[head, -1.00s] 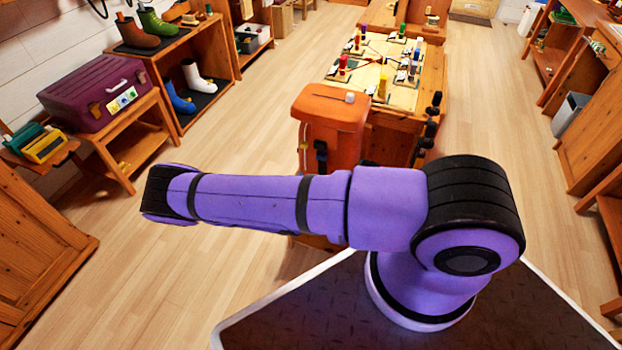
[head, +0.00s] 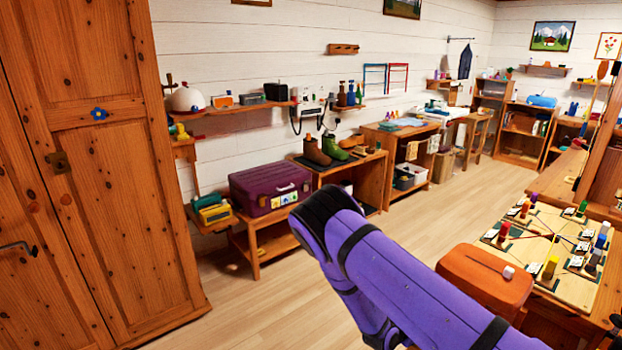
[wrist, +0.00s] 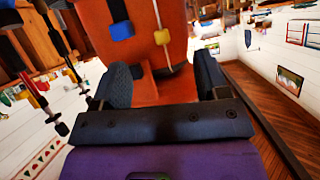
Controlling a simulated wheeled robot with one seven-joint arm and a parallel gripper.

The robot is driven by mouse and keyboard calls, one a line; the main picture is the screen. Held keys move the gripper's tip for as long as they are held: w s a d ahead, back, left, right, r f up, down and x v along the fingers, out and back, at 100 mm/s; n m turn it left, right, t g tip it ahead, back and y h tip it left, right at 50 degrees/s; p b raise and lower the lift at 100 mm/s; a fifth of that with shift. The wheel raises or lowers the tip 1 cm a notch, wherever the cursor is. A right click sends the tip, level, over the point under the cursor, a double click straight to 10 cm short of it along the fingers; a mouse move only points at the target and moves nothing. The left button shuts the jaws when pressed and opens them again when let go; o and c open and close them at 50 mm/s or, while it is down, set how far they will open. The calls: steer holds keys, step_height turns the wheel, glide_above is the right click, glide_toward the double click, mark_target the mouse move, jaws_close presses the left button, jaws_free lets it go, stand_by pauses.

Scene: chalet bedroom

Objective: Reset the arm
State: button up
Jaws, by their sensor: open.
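My purple arm (head: 400,270) reaches up from the bottom right of the head view, its black joint in front of the low wooden bench. My gripper (wrist: 165,82) shows in the wrist view, its two dark fingers wide apart with nothing held between them. Beyond the fingers is an orange surface (wrist: 147,50) with a blue piece and a yellow piece on it. I cannot tell whether the fingers touch it. The fingers do not show in the head view.
A wooden cabinet (head: 95,180) stands at the left. A purple case (head: 270,188) and boots (head: 318,150) sit on benches along the wall. An orange-topped stool (head: 485,278) and a worktable (head: 580,292) with small coloured pieces are at the right. Wooden floor (head: 420,222) is clear between.

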steer(key=w+a+r+n+g+y, duration=0.1)
steer(key=w+a+r+y, duration=0.2)
steer(key=r, duration=0.6)
steer(key=w+a+r+y, duration=0.1)
steer(key=a+r+y, duration=0.3)
steer(key=r, duration=0.5)
steer(key=s+a+r+n+y, duration=0.1)
steer(key=s+r+n+y, duration=0.15)
steer(key=r, duration=0.65)
steer(key=s+r+n+y, duration=0.1)
steer(key=s+r+y, duration=0.15)
steer(key=r, duration=0.75)
steer(key=s+d+r+n+g+y, duration=0.1)
steer(key=s+d+r+n, duration=0.25)
steer(key=s+r, duration=1)
steer(key=s+d+r+n+h, duration=0.1)
steer(key=s+d+r+n, duration=0.1)
steer(key=s, duration=0.7)
steer(key=s+d+r+n+h, duration=0.1)
steer(key=s+d+r, duration=0.1)
steer(key=s, duration=0.7)
steer(key=shift+s+r+n+h, duration=0.3)
steer(key=shift+s+r+n, duration=0.1)
steer(key=shift+r, duration=0.3)
steer(key=shift+o, duration=0.4)
steer(key=shift+w+d, duration=0.1)
